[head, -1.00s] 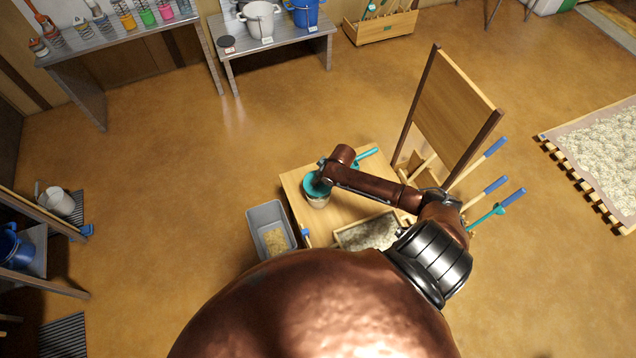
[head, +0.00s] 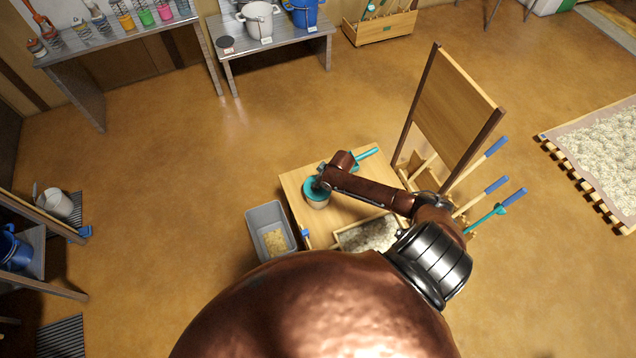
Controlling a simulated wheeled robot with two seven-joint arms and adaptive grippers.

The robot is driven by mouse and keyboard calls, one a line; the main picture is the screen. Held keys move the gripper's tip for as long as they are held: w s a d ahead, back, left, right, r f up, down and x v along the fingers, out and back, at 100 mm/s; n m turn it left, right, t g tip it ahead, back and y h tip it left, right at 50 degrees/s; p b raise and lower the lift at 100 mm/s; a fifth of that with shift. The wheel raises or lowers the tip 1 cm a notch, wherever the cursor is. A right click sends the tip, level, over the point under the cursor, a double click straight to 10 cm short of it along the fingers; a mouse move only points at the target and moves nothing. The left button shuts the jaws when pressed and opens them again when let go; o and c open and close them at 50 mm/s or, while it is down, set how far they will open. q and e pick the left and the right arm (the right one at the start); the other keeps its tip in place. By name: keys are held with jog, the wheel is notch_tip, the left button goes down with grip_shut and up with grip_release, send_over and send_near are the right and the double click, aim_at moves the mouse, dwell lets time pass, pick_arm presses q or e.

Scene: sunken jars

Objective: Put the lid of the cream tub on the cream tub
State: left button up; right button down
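The cream tub (head: 317,205) stands upright on the left part of the low wooden table. Its teal lid (head: 312,194) is over the tub's mouth and looks about level. I cannot tell from this height whether it is fully seated. My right gripper (head: 319,184) is at the far right edge of the lid, at or just above it, with its arm coming in from the right. Its fingers are too small and covered to show whether they grip the lid. My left gripper is not in view.
A teal tool (head: 366,154) lies beyond my wrist. A shallow tray of pale material (head: 345,240) is at the table's near side, partly behind my arm. A grey bin (head: 258,217) stands left of the table. An upright wooden board (head: 450,112) rises at the back right.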

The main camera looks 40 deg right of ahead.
jog(key=shift+f, duration=0.15)
jog(key=c, duration=1.7)
grip_release()
jog(key=p+v, duration=0.2)
jog(key=v, duration=1.1)
jog(key=shift+w+a+p, duration=0.1)
jog(key=shift+w+p, duration=0.1)
jog(key=shift+p, duration=0.1)
